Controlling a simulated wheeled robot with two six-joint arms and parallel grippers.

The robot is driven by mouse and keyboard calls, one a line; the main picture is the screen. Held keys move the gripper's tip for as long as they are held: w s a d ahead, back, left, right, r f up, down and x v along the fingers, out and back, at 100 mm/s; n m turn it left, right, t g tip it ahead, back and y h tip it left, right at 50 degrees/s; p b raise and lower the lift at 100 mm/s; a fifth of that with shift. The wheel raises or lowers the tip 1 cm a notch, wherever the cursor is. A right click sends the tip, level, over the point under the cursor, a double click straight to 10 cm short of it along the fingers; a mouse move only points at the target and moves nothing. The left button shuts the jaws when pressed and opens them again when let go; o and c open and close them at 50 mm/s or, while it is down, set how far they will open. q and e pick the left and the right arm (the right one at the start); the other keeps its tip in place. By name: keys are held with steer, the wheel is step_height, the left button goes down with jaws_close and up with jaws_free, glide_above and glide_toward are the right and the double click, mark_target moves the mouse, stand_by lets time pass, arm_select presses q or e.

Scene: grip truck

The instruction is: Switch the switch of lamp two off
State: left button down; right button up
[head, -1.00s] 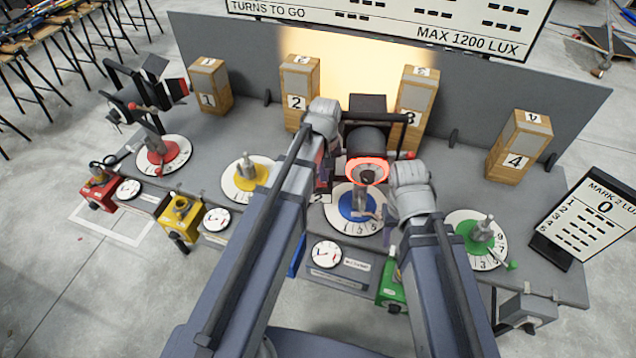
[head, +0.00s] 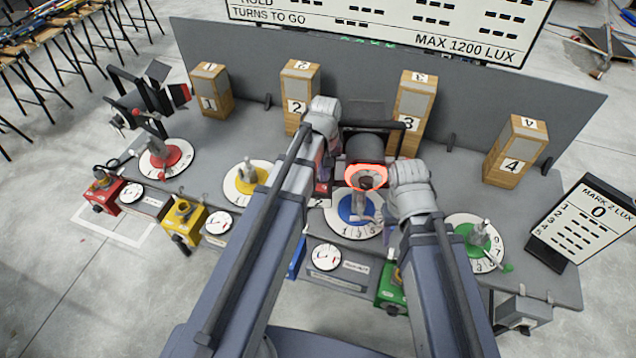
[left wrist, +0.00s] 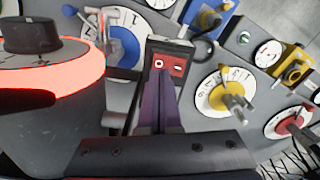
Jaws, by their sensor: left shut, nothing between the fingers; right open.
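The black lamp (head: 372,143) with a glowing red ring stands over the blue dial (head: 345,207); the wall behind it is unlit. It also shows large at the left of the left wrist view (left wrist: 50,75). Its red rocker switch (left wrist: 178,66), with white marks, sits in a dark housing (left wrist: 190,50). My left gripper (left wrist: 158,80) is shut and empty, its purple fingertips at the left side of the rocker; I cannot tell whether they touch. My right gripper (head: 380,213) is open beside the lamp's stand at the blue dial, its fingers partly hidden.
Numbered wooden boxes, such as box 2 (head: 298,98) and box 3 (head: 414,105), stand along the back wall. Another lamp (head: 145,95) stands at the left by the red dial (head: 163,160). The yellow dial (head: 250,183) and green dial (head: 476,243) flank my arms.

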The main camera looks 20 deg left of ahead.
mark_target(323, 187)
arm_select(q)
step_height(323, 187, up, 4)
steer(key=p, duration=0.3)
steer(key=shift+f, duration=0.1)
stand_by(0.4)
steer(key=s+m, duration=0.5)
steer(key=s, duration=0.3)
steer(key=s+d+f+m+b, duration=0.2)
steer(key=s+d+f+b, duration=0.1)
steer(key=d+f+b, duration=0.2)
steer(key=s+d+f+m+y+b, duration=0.1)
steer(key=s+d+f+m+b, duration=0.1)
steer(key=d+f+b, duration=0.3)
step_height(323, 187, down, 5)
steer(key=s+b, duration=0.1)
steer(key=b, duration=0.3)
steer(key=shift+s+d+r+b, duration=0.15)
steer(key=shift+s+d+b, duration=0.05)
steer(key=shift+d+b, duration=0.1)
